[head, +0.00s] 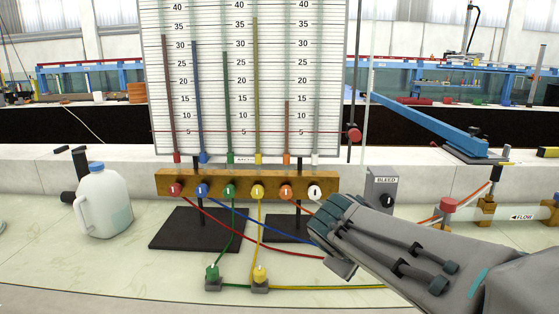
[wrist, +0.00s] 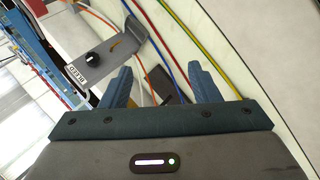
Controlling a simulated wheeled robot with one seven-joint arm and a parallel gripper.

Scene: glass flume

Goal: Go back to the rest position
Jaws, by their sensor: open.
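My gripper shows in the wrist view (wrist: 155,85) with its two blue fingers wide apart and nothing between them. Coloured tubes lie beyond the fingertips there. In the head view my arm reaches in from the lower right, and my gripper (head: 335,240) is in front of the right end of the wooden valve block (head: 325,181). The fingertips are partly hidden in the head view. The grey bleed bracket (head: 383,187) with a black knob stands just behind my gripper, and it also shows in the wrist view (wrist: 110,58).
A manometer board (head: 245,80) with coloured columns stands behind the block on dark bases. A white jug (head: 103,205) stands at left. Green and yellow fittings (head: 260,274) sit at the front. A red-capped pipe fitting (head: 448,210) is at right. The bench is clear at front left.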

